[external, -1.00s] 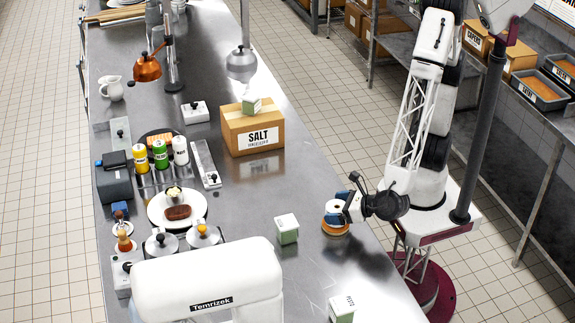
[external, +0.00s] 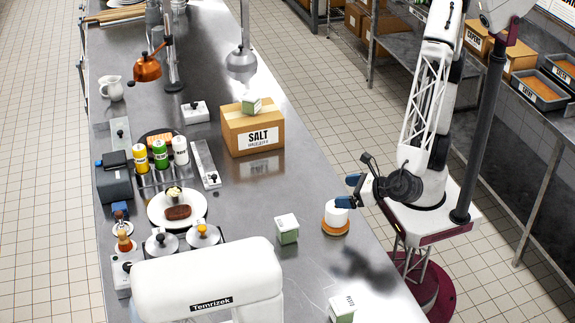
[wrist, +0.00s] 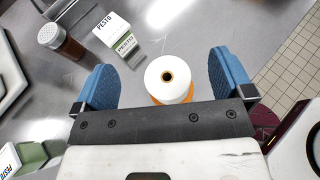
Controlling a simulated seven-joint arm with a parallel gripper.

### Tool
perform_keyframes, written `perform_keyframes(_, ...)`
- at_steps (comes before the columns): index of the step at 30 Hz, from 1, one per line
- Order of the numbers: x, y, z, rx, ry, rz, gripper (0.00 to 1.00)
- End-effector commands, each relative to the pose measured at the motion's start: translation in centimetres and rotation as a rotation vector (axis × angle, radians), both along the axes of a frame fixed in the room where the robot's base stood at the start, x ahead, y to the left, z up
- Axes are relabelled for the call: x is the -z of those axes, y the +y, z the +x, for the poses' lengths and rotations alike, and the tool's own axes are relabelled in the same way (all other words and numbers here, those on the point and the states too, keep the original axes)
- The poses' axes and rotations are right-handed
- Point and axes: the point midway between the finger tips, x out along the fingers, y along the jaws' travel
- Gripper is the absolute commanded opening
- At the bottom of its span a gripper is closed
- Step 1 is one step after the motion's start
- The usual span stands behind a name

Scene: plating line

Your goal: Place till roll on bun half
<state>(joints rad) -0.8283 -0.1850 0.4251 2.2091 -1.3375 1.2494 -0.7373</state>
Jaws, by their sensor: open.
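The till roll (external: 336,214), a white cylinder with a dark core hole, stands upright on the orange-brown bun half (external: 336,229) near the right edge of the steel counter. In the wrist view the till roll (wrist: 168,78) shows from above, with a rim of the bun half (wrist: 188,97) visible below it. My gripper (external: 347,190) is open and apart from the roll. In the wrist view the blue fingers of my gripper (wrist: 163,80) stand wide on either side, with a gap to the roll on both sides. Nothing is held.
A pesto box (external: 286,229) stands left of the bun, and another pesto box (external: 342,308) stands nearer the camera. A salt carton (external: 252,128) and a plate with food (external: 160,222) are farther off.

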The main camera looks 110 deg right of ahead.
Motion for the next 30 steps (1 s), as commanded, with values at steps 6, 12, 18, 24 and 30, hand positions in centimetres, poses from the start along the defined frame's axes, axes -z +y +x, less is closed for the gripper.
perform_keyframes(6, -0.9, 0.0, 0.0, 0.000, -0.001, 0.001, 0.99)
perform_keyframes(12, -0.9, 0.0, 0.0, 0.000, 0.000, 0.000, 0.99)
perform_keyframes(18, -0.9, 0.0, 0.0, 0.000, 0.000, 0.000, 0.99)
perform_keyframes(24, -0.9, -0.1, 0.0, 0.003, -0.001, 0.002, 0.99)
perform_keyframes(30, -1.2, -1.6, -0.1, 0.054, -0.002, 0.044, 0.99)
